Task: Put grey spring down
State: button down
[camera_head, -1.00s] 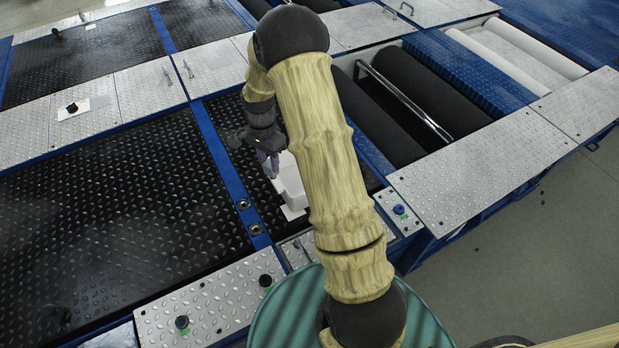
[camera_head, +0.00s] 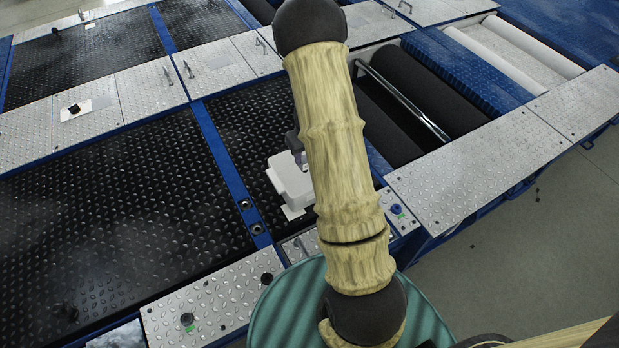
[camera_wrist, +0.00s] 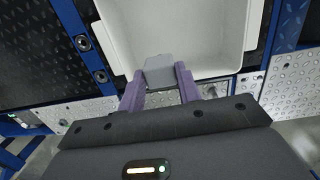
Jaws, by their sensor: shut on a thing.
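The grey spring (camera_wrist: 158,69) shows in the wrist view as a plain grey piece between my two purple fingers. My gripper (camera_wrist: 160,77) is shut on it. Behind the grey piece in that view is the open white bin (camera_wrist: 249,30), with its pale inside and near wall showing. The grey piece overlaps the bin's near rim in the picture; I cannot tell its height above the bin. In the head view the white bin (camera_head: 289,184) stands on the black tread plate, and my gripper (camera_head: 299,157) is at its far right side, mostly hidden by my arm.
Black rollers (camera_head: 432,88) with a metal bar lie to the right of the bin. A blue beam (camera_head: 222,160) runs to its left, with wide black tread plate (camera_head: 100,200) beyond. A teal round drum top (camera_head: 285,315) is in front.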

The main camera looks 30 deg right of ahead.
jog(key=shift+a, duration=0.2)
jog(key=shift+s, duration=0.1)
jog(key=b, duration=0.3)
send_over(306, 190)
notch_tip(306, 190, down, 6)
jog(key=shift+r, duration=0.1)
jog(key=shift+f, duration=0.25)
jog(key=shift+f+b, duration=0.6)
jog(key=shift+f, duration=1.35)
jog(key=c, duration=1)
grip_release()
